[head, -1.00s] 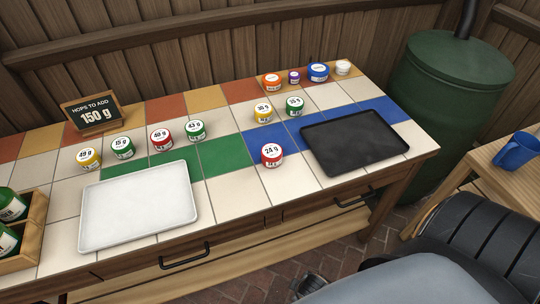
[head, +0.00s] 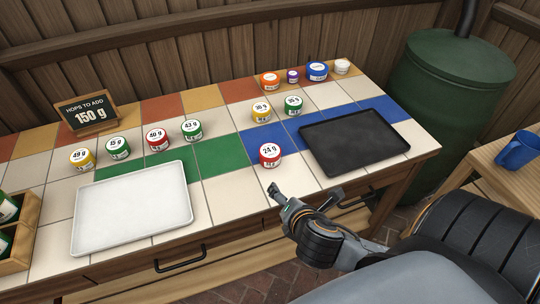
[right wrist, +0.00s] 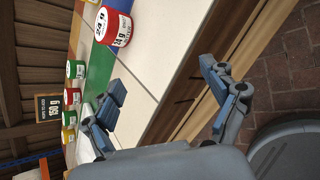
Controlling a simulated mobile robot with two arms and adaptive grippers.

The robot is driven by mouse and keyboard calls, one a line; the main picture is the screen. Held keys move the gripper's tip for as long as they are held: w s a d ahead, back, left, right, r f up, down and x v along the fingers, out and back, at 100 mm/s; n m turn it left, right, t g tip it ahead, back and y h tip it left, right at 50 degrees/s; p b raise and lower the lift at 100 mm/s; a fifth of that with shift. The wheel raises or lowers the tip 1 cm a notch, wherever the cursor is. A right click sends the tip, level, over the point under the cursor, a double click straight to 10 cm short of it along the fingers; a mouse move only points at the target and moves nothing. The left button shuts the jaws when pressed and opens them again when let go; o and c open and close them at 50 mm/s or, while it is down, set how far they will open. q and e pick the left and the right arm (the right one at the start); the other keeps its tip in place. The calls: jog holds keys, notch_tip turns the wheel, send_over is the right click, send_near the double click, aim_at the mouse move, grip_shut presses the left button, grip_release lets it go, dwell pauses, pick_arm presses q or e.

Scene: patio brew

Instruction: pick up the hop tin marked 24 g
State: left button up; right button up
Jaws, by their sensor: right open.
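The hop tin marked 24 g (head: 269,155) is red with a white lid and stands upright on the tiled table, left of the black tray. In the right wrist view the same tin (right wrist: 113,26) shows at the top, beyond the fingers. My right gripper (head: 279,198) is in front of the tin in the head view, near the table's front edge, apart from it. In the right wrist view my right gripper (right wrist: 168,95) has its fingers spread with nothing between them. My left gripper is in neither view.
The black tray (head: 355,142) lies right of the tin, the white tray (head: 132,208) to the left. Several other tins stand behind, including a green 35 g tin (head: 293,105). A sign (head: 87,113) reads 150 g. Bare tiles surround the red tin.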

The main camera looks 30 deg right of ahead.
aim_at(270, 155)
jog(key=w+r+n+t, duration=0.1)
jog(key=n, duration=0.2)
jog(key=w+r+n+t, duration=0.1)
jog(key=n, duration=0.2)
jog(key=w+r+n+t, duration=0.1)
jog(key=r+n, duration=0.1)
jog(key=n, duration=0.1)
jog(key=shift+d, duration=0.4)
jog(key=shift+w+n, duration=0.25)
jog(key=shift+n, duration=0.15)
jog(key=x, duration=1.3)
jog(key=shift+w+r+b, duration=0.1)
jog(key=shift+b, duration=0.25)
jog(key=c, duration=1.2)
